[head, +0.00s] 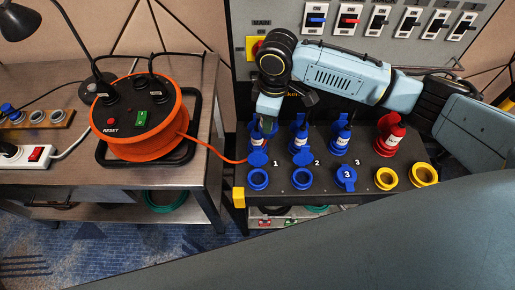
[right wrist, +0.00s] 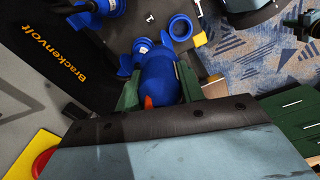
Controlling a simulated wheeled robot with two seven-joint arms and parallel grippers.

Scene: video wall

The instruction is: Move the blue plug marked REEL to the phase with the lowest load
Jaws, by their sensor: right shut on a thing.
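The blue REEL plug (right wrist: 158,72), with an orange cable end behind it, sits between the green fingers of my right gripper (right wrist: 158,88). In the head view my right gripper (head: 266,112) is over the number 1 column of the distribution box (head: 322,193), mostly hiding the plug there. Whether the plug is seated cannot be told. The front number 1 socket (head: 258,180) and number 2 socket (head: 302,179) are blue and open. The number 3 socket lid (head: 346,174) is closed. My left gripper is not in view. No load readings are legible.
Other blue plugs (head: 302,141) and a red plug (head: 390,138) stand in the box beside yellow sockets (head: 424,175). The orange reel (head: 140,125) stands on the left bench (head: 190,175), its cable running to the box. Switches (head: 411,24) line the panel behind.

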